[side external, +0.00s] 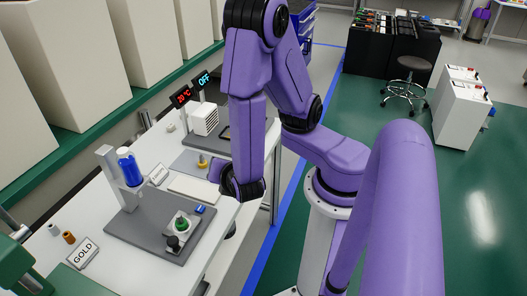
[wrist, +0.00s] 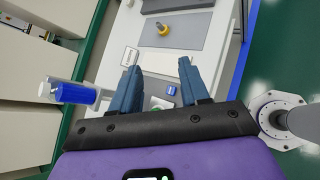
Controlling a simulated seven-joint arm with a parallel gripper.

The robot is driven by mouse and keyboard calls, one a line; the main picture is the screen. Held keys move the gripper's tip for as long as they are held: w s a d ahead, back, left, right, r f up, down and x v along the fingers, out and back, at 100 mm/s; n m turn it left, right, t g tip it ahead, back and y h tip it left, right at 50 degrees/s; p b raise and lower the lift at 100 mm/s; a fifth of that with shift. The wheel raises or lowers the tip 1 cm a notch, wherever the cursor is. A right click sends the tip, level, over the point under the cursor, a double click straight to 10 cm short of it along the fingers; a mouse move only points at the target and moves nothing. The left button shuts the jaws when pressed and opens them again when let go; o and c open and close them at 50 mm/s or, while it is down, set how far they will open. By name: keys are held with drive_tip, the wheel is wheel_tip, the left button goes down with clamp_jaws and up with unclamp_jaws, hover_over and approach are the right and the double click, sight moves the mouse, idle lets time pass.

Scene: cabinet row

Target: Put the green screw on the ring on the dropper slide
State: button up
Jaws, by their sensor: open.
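A small green piece that looks like the green screw (side external: 181,224) sits on a small light plate (side external: 190,231) on the grey base of the blue dropper stand (side external: 128,168). A dark round piece (side external: 172,241) is beside it; I cannot tell which part is the ring.
A small blue block (side external: 199,209) lies beside the light plate. Behind are a white slab (side external: 193,188), a yellow piece on a grey mat (side external: 202,161), and a white label. The bench edge is at the right.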

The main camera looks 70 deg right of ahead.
drive_tip(key=s+a+r+m+g+y, duration=0.1)
drive_tip(key=s+r+m+g+y, duration=0.7)
drive_tip(key=s+r, duration=0.1)
drive_tip(key=shift+s+a+r+y, duration=0.15)
drive_tip(key=shift+s+a+y, duration=0.2)
drive_tip(key=shift+s, duration=0.45)
